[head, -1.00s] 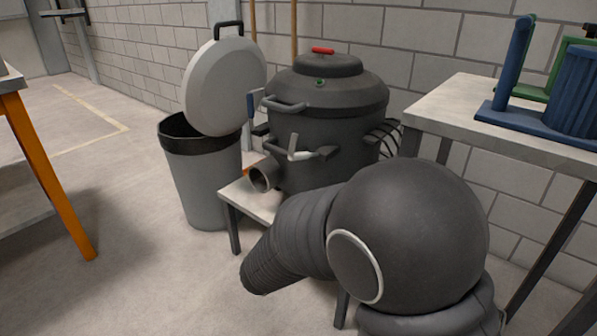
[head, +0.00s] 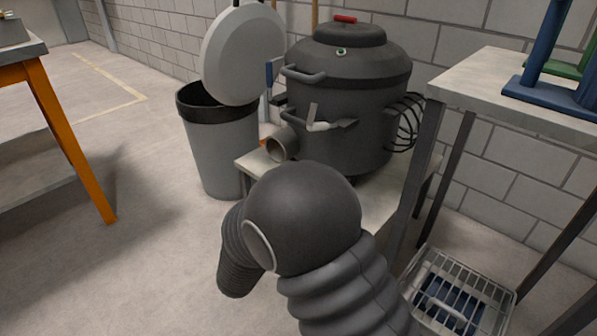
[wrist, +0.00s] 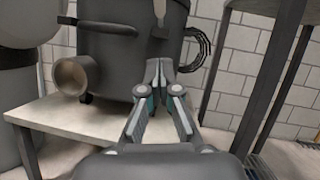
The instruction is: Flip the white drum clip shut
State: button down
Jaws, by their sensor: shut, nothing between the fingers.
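The dark grey drum (head: 365,115) stands on a low bench, with a domed lid and a red knob on top. The white clip (head: 318,124) is on the drum's front, below the lid handle, with its short lever sticking up. In the wrist view the drum body (wrist: 120,55) fills the upper middle, and a pale lever-like piece (wrist: 161,18) shows at the top edge; I cannot tell for sure that it is the clip. My gripper (wrist: 160,70) is shut and empty, in front of the drum's lower part and below that piece. My arm hides the gripper in the head view.
A pipe stub (head: 282,146) juts from the drum's lower left over the bench (head: 262,164). A grey bin (head: 222,150) with a raised lid stands left. A taller table (head: 480,80) stands close on the right, with a wire crate (head: 455,300) below. Open floor lies front left.

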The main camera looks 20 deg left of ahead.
send_near(324, 126)
notch_tip(324, 126, down, 3)
jog(key=w, duration=0.3)
jog(key=shift+w+d+r+b, duration=0.1)
jog(key=shift+w+r, duration=0.3)
jog(key=shift+r, duration=0.3)
jog(key=shift+w+d+r+b, duration=0.15)
jog(key=shift+w+r, duration=0.2)
jog(key=shift+r, duration=0.35)
jog(key=shift+w+r+b, duration=0.1)
jog(key=shift+w+r, duration=0.3)
jog(key=shift+r, duration=0.3)
jog(key=shift+r, duration=0.1)
